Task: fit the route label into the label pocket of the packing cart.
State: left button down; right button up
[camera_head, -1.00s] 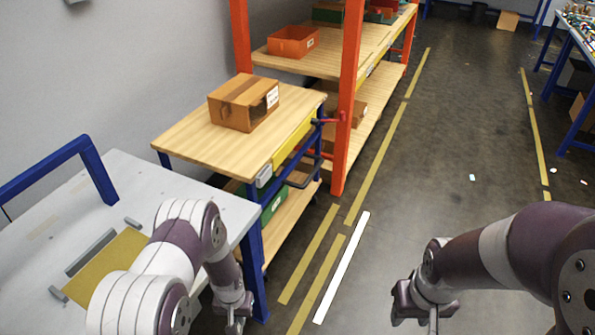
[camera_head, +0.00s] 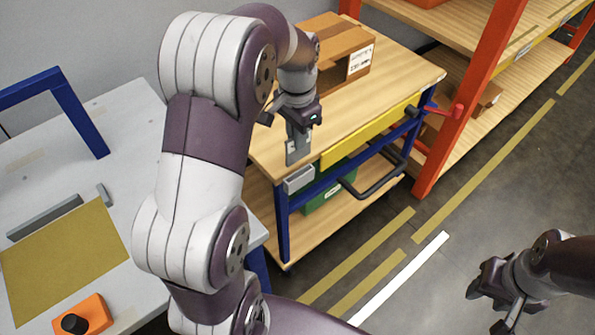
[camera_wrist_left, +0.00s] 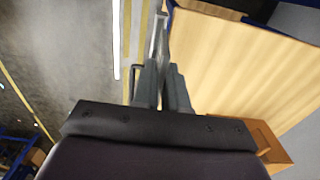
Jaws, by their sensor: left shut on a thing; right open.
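The packing cart has a wooden top (camera_head: 390,95), a blue frame and a yellow front strip. A grey label pocket (camera_head: 300,180) sits at its near front corner. My left gripper (camera_head: 297,150) is over that corner, just above the pocket. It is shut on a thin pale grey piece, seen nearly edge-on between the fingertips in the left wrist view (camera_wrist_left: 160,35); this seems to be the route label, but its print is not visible. Whether it touches the pocket I cannot tell. My right gripper (camera_head: 497,298) is open and empty above the floor at lower right.
A cardboard box (camera_head: 340,60) stands on the cart top behind my left gripper. A black handle (camera_head: 385,175) and a green bin (camera_head: 325,190) are below. An orange-posted shelf (camera_head: 470,95) stands right of the cart. A grey table (camera_head: 130,140) is at left.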

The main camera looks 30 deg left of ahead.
aim_at(296, 160)
pick_arm(q)
jog(key=f, duration=0.6)
jog(key=f+b, duration=0.1)
jog(key=f, duration=0.2)
jog(key=shift+s+d, duration=0.2)
jog(key=shift+s, duration=0.15)
jog(key=c, duration=1.2)
grip_release()
jog(key=shift+w+f, duration=0.15)
jog(key=shift+w, duration=0.05)
jog(key=shift+o, duration=0.2)
jog(key=shift+w, duration=0.15)
notch_tip(296, 160, up, 16)
jog(key=f+p, duration=0.1)
jog(key=p, duration=0.6)
jog(key=f, duration=0.4)
jog(key=f+b, duration=0.1)
jog(key=f, duration=0.3)
jog(key=f+b, duration=0.1)
jog(key=f, duration=0.4)
jog(key=shift+s+a, duration=0.15)
jog(key=shift+s, duration=0.2)
jog(key=shift+c, duration=0.6)
jog(key=shift+r, duration=0.1)
grip_shut()
